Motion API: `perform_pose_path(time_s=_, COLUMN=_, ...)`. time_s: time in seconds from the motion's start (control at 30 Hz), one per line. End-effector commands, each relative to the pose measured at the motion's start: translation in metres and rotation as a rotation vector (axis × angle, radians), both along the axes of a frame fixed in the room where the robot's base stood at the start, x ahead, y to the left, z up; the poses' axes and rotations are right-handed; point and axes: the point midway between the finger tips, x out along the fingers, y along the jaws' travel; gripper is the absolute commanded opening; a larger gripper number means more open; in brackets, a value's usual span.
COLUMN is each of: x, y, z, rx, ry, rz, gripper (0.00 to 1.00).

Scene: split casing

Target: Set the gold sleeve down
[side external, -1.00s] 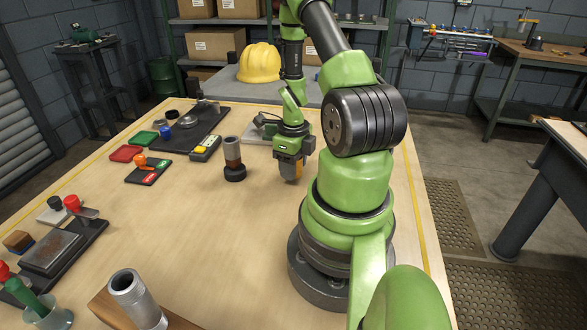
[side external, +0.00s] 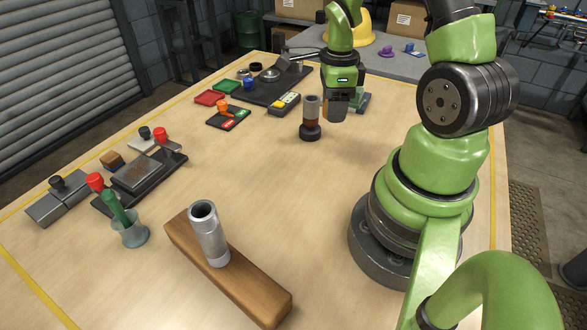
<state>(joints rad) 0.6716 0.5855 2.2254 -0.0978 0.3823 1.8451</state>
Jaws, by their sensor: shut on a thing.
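My gripper (side external: 338,110) points down over the far part of the bench, just right of the upright post. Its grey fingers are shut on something. The gold sleeve cannot be made out in this view; the fingers and gripper body hide it. The post (side external: 311,117) has a grey top, a brown middle and a black round base, and it stands upright on the bench. The gripper looks apart from the post. I cannot tell how high the fingertips are above the bench.
A grey metal tube (side external: 208,234) stands on a wooden block (side external: 252,285) in front. A stamp station (side external: 137,176) and a cup (side external: 130,232) are at left. A black tray (side external: 272,84) and a button box (side external: 286,103) lie behind. The middle of the bench (side external: 270,190) is clear.

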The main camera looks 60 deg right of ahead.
Motion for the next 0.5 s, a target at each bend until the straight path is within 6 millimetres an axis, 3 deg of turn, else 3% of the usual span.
perform_pose_path(time_s=0.1, x=0.025, y=0.037, z=0.001, rx=-0.001, ry=0.000, rz=0.359, gripper=0.17)
perform_pose_path(time_s=0.2, x=0.037, y=0.063, z=0.001, rx=-0.001, ry=0.000, rz=0.602, gripper=0.17)
perform_pose_path(time_s=0.33, x=0.045, y=0.087, z=0.001, rx=-0.001, ry=0.000, rz=0.820, gripper=0.17)
perform_pose_path(time_s=0.5, x=0.048, y=0.100, z=-0.008, rx=0.003, ry=0.004, rz=0.935, gripper=0.17)
